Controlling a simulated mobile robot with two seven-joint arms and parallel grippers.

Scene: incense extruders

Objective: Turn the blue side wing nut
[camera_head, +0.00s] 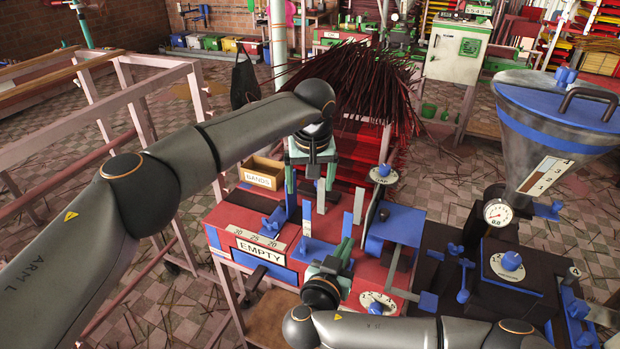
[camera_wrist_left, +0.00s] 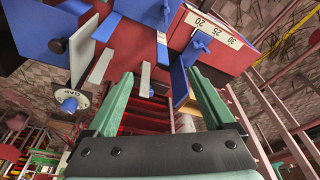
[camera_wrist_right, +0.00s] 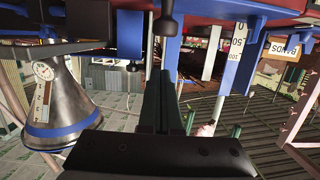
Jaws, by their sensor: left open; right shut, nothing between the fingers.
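A blue wing nut (camera_head: 275,220) sits on the red machine by the 30-25-20 scale. It also shows in the left wrist view (camera_wrist_left: 201,41), beyond and above my fingers. Which of several blue wing nuts is the side one is not certain. My left gripper (camera_head: 311,187) is open and points down at the machine's far side, right of and above that nut in the head view. Its spread fingers (camera_wrist_left: 158,76) show nothing between them. My right gripper (camera_head: 346,248) is shut and empty over the machine's near part; its closed fingers (camera_wrist_right: 161,76) show in the right wrist view.
Blue upright plates (camera_head: 347,222) stand on the machine between my grippers. An EMPTY sign (camera_head: 259,250) is on its front left. A cardboard BANDS box (camera_head: 262,172) stands behind. A metal hopper (camera_head: 555,125) with a gauge (camera_head: 497,212) stands at right. Dark sticks (camera_head: 350,75) fan out behind.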

